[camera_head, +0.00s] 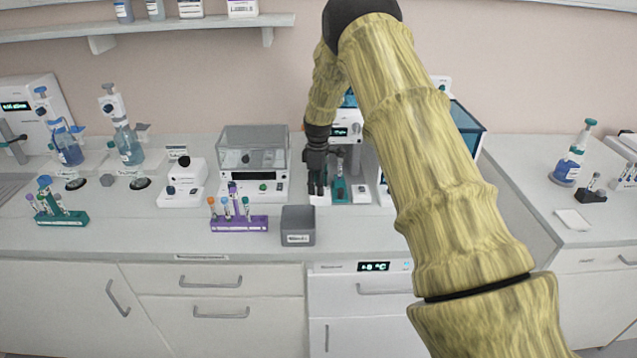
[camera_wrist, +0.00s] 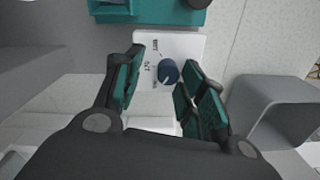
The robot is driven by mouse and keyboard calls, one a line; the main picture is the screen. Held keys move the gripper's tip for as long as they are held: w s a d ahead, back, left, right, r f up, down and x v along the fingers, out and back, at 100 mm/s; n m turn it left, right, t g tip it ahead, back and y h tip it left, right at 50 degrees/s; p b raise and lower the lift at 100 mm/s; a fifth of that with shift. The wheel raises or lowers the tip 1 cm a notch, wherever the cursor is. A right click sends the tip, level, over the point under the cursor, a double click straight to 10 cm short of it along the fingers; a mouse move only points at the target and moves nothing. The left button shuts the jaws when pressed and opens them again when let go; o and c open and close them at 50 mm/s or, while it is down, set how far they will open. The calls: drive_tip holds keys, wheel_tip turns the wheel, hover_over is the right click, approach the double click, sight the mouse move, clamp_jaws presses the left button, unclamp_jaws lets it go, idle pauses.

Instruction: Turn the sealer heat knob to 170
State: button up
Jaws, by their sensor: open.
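The heat knob (camera_wrist: 168,71) is a round dark blue dial on the sealer's white panel (camera_wrist: 190,42) in the wrist view. Small dark markings are printed beside it, upside down and hard to read; one looks like 170. My gripper (camera_wrist: 162,62) is open, with a teal-padded finger on each side of the knob's area. The knob is nearer the right finger, and I cannot tell whether they touch. In the head view my gripper (camera_head: 318,187) points down over the sealer's front, and the knob is hidden there.
A grey box (camera_head: 298,226) stands in front of the gripper, and also shows in the wrist view (camera_wrist: 272,108). A purple tube rack (camera_head: 240,223) is left of it. A clear-lidded machine (camera_head: 252,160) stands left of my gripper. The front counter between racks is clear.

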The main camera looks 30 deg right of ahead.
drive_tip(key=shift+w, duration=0.15)
drive_tip(key=shift+s+d+r, duration=0.1)
drive_tip(key=shift+s+r, duration=0.15)
drive_tip(key=shift+s, duration=0.15)
drive_tip(key=shift+s+r, duration=0.55)
drive_tip(key=shift+s, duration=0.25)
drive_tip(key=c, duration=0.5)
drive_tip(key=shift+d, duration=0.1)
drive_tip(key=c, duration=0.3)
drive_tip(key=shift+w+f, duration=0.3)
clamp_jaws()
drive_tip(key=shift+w+a+f, duration=0.15)
drive_tip(key=shift+w+a, duration=0.05)
drive_tip(key=shift+a, duration=0.05)
